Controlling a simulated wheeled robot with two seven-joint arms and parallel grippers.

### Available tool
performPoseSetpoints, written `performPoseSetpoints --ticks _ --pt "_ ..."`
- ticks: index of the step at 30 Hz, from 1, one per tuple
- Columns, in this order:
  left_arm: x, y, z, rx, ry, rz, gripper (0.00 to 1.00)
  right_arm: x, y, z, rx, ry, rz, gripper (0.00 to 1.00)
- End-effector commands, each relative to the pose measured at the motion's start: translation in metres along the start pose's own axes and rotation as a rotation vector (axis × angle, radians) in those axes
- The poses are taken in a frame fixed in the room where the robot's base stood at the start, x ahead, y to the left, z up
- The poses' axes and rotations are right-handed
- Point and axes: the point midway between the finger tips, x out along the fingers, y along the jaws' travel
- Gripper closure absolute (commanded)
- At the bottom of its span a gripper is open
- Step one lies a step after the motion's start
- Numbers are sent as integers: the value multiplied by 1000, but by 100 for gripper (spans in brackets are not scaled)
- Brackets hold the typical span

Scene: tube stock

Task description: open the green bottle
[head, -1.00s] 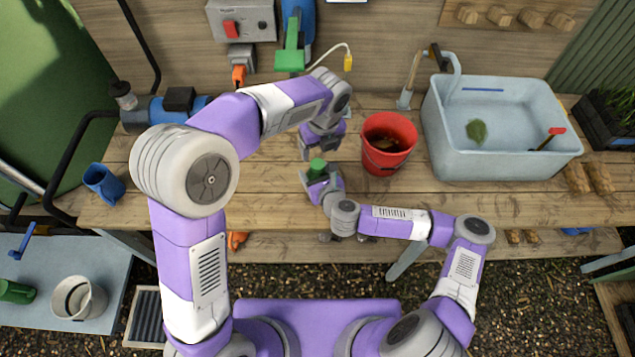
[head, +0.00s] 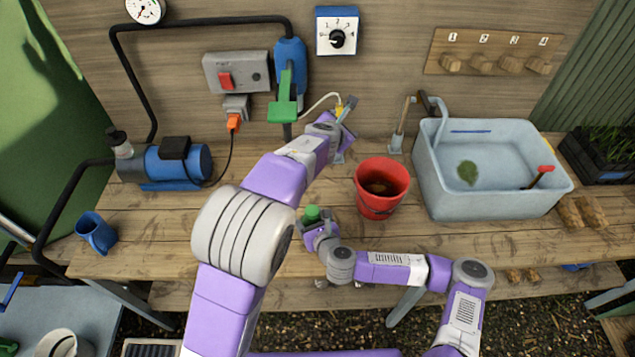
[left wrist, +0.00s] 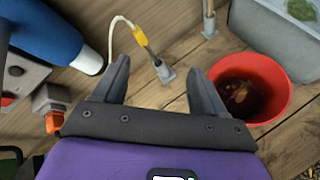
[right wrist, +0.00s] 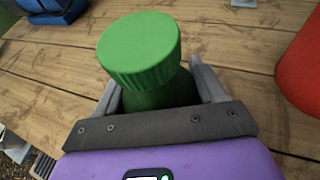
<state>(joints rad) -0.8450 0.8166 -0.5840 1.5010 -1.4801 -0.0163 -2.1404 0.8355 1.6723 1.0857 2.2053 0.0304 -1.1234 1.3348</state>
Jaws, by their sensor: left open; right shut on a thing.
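The green bottle (head: 312,214) stands at the front middle of the bench, with its ribbed green cap (right wrist: 140,45) on top. My right gripper (right wrist: 160,90) is shut around the bottle's body below the cap; in the head view it (head: 318,232) comes in from the right. The lower part of the bottle is hidden by the gripper. My left gripper (left wrist: 160,85) is open and empty. In the head view it (head: 343,128) is raised behind the bottle, left of the red bucket's back.
A red bucket (head: 382,190) with dark contents stands right of the bottle. A pale blue basin (head: 490,200) is at the right. A pump (head: 178,165) and blue mug (head: 96,232) are at the left. A yellow-tipped white cable (left wrist: 139,36) hangs near my left gripper.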

Motion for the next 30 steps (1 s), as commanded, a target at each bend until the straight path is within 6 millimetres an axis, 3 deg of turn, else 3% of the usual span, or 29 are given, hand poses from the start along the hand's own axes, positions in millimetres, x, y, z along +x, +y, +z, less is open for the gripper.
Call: performPoseSetpoints --ticks 5,8,12,18,24,30 --pt "-7 -40 15 421 -79 -198 29 0 0 0 0 0 -1 100" --pt "-17 -62 6 645 -72 -329 29 0 0 0 0 0 -1 100" --pt "-40 -82 -20 934 -2 -528 29 0 0 0 0 0 -1 100" --pt "-88 -79 -67 1231 199 -799 29 0 0 0 0 0 -1 100" --pt "-128 -62 -91 1351 376 -960 29 0 0 0 0 0 -1 100" --pt "-138 -58 -103 1372 435 -1009 29 0 0 0 0 0 -1 100"
